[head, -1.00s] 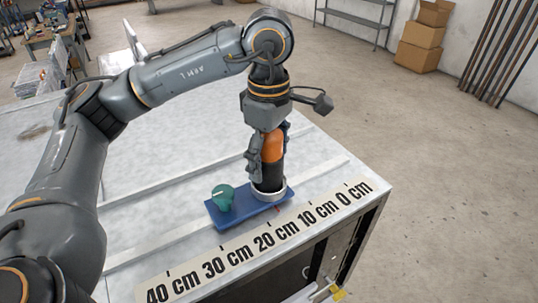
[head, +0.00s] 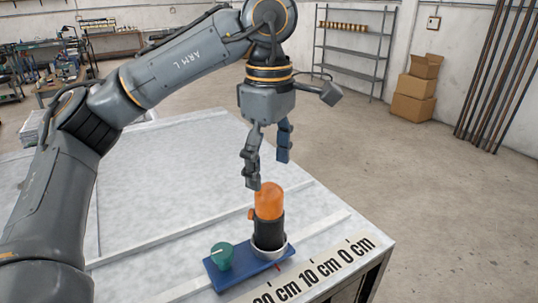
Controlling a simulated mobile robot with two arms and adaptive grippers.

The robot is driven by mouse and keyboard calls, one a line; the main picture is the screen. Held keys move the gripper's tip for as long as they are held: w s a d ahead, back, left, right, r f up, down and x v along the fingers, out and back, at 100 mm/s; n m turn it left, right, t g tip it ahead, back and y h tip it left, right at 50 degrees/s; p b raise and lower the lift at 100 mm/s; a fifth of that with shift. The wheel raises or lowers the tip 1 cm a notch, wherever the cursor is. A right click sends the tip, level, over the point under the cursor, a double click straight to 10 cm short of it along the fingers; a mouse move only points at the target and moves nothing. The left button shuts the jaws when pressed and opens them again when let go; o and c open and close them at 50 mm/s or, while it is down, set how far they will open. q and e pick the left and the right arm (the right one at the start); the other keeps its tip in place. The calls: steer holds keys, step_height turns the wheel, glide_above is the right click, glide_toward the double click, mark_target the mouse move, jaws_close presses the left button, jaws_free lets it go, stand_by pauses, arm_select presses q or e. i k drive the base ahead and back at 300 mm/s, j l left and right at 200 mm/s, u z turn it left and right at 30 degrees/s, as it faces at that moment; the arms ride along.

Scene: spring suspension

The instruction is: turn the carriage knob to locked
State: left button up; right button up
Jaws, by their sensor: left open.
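The blue carriage (head: 243,268) sits on the table near its front edge, beside the distance scale. The green carriage knob (head: 221,256) is on its left part, with a pale pointer line on top. An orange-topped black cylinder (head: 269,220) stands upright in a pale ring on the carriage's right part. My left gripper (head: 268,172) is above the cylinder, open and empty, with its fingers apart and clear of the orange top. My right gripper is not in view.
The white scale strip (head: 331,267) runs along the table's front edge; its left end is out of the picture. Pale rails (head: 185,240) cross the table (head: 160,180), whose left and back parts are clear. Cardboard boxes (head: 413,90) and a shelf (head: 352,45) stand far behind.

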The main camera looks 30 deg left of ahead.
mark_target(222, 253)
steer(key=u, duration=1.2)
